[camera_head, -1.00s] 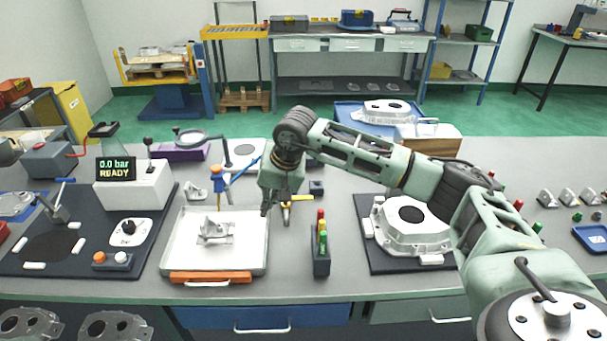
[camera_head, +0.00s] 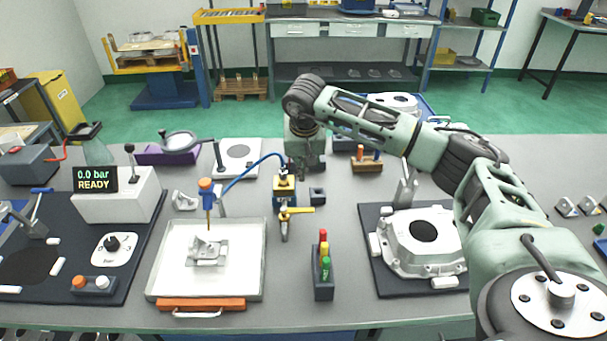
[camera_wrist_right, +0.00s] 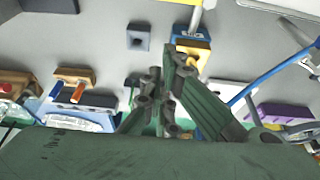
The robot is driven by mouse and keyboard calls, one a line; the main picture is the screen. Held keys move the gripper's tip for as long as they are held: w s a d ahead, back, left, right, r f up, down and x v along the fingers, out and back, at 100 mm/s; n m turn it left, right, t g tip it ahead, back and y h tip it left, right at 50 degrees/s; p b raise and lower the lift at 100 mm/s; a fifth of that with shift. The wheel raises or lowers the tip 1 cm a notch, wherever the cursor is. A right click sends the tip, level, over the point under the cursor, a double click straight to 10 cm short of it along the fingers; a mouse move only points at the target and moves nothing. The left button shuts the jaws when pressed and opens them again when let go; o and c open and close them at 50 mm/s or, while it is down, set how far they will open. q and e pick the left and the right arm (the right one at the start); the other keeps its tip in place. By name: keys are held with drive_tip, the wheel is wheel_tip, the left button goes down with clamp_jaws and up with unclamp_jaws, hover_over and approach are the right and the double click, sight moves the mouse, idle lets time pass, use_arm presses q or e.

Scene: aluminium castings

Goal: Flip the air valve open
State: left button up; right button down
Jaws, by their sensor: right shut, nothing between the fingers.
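The air valve (camera_head: 284,228) stands on the bench in the head view, between the white tray and the casting on the right. Its yellow lever (camera_head: 298,210) points sideways to the right, across the valve body. Behind it is a yellow and blue unit (camera_head: 285,188), where a blue hose arrives; this unit also shows in the right wrist view (camera_wrist_right: 195,50). My right gripper (camera_head: 301,166) is shut and empty, pointing down behind that unit, apart from the lever. Its closed fingers show in the wrist view (camera_wrist_right: 166,90). My left gripper is not in view.
The display (camera_head: 96,180) reads 0.0 bar READY. A white tray (camera_head: 254,280) with a small casting lies left of the valve. A holder (camera_head: 323,285) with red, yellow and green pieces stands in front right. A small dark block (camera_head: 317,195) sits right of the unit.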

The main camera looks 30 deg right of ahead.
sight(297, 211)
drive_tip(key=f+p, duration=0.1)
drive_tip(key=f, duration=0.1)
drive_tip(key=f+p, duration=0.2)
drive_tip(key=f, duration=0.1)
drive_tip(key=f+p, duration=0.2)
drive_tip(key=f, duration=0.1)
drive_tip(key=shift+s+a, duration=0.2)
drive_tip(key=shift+s, duration=0.05)
drive_tip(key=shift+s+a+r, duration=0.1)
drive_tip(key=shift+s, duration=0.15)
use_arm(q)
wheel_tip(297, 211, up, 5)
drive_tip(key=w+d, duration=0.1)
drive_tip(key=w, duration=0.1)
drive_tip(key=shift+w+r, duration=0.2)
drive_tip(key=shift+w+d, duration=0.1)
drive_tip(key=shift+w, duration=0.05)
use_arm(e)
drive_tip(key=shift+f, duration=0.2)
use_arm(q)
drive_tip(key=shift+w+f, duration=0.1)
